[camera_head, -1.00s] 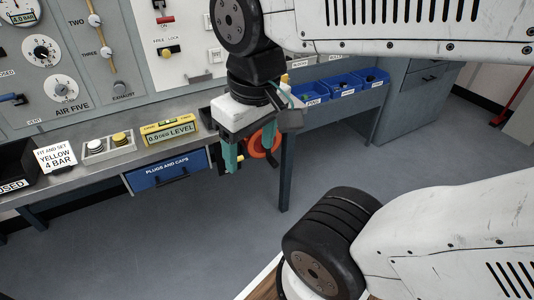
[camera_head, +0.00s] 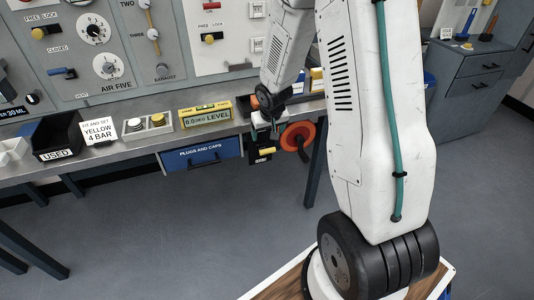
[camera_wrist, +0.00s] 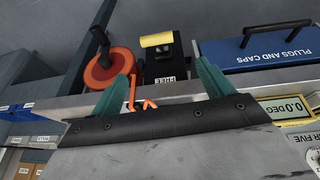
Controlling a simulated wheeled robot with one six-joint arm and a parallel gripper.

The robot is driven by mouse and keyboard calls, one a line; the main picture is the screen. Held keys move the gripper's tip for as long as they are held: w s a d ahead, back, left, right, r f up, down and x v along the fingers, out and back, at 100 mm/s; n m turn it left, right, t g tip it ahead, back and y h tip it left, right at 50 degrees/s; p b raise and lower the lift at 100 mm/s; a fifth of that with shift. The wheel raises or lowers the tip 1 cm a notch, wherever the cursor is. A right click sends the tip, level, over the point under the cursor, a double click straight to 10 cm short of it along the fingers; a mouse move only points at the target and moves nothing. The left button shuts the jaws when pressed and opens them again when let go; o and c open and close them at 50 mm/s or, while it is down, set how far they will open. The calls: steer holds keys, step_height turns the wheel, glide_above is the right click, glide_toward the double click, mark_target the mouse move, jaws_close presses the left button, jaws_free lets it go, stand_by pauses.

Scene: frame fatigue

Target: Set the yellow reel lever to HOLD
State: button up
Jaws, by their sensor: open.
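The yellow reel lever (camera_head: 266,151) is a short yellow grip on a black block below the bench edge, left of the orange reel (camera_head: 297,136). In the wrist view the yellow lever (camera_wrist: 156,40) lies at the top of the black block, above a label reading FREE. The orange reel (camera_wrist: 108,68) with its black crank is to its left. My gripper (camera_wrist: 163,72) is open and empty, its teal fingers spread to either side of the black block in this view, apart from the lever. In the head view my gripper (camera_head: 263,127) is small and partly hidden, just above the lever.
The metal bench edge (camera_wrist: 75,107) runs close by my fingers. A blue PLUGS AND CAPS drawer (camera_head: 202,154) is left of the lever. A yellow level gauge (camera_head: 206,114) and a black USED bin (camera_head: 58,136) stand on the bench. The floor in front is clear.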

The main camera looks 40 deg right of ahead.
mark_target(268, 150)
steer(key=shift+y, duration=0.3)
steer(key=x, duration=0.5)
steer(key=s+x, duration=0.1)
steer(key=x, duration=0.2)
steer(key=shift+s+d+f, duration=0.1)
steer(key=shift+d+f, duration=0.05)
steer(key=shift+d, duration=0.25)
steer(key=x, duration=0.7)
steer(key=shift+w+f, duration=0.2)
steer(key=shift+w, duration=0.05)
steer(key=shift+d, duration=0.1)
steer(key=c, duration=1.4)
steer(key=shift+t, duration=0.3)
